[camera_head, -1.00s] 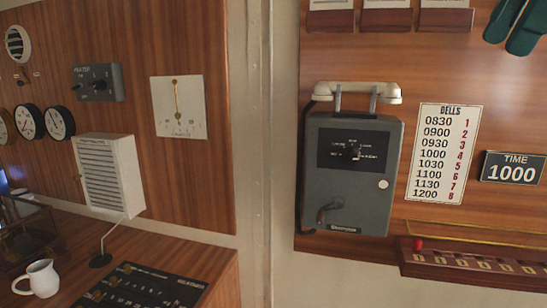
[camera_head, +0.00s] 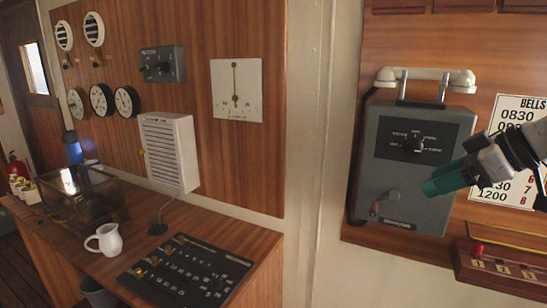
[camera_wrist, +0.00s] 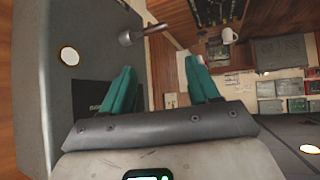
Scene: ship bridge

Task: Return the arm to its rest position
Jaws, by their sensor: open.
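My gripper (camera_head: 432,188) comes in from the right in the head view, with teal fingers in front of the lower right of a grey telephone box (camera_head: 380,208). In the wrist view my gripper (camera_wrist: 160,85) has its two teal fingers spread apart with nothing between them. The box's grey side (camera_wrist: 30,60) fills the left of that view, and its crank handle (camera_wrist: 140,35) shows above the fingers. Whether the fingers touch the box cannot be told. My arm hides part of the bells card (camera_head: 515,110).
A rail with a red knob (camera_head: 500,265) juts out below the box.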

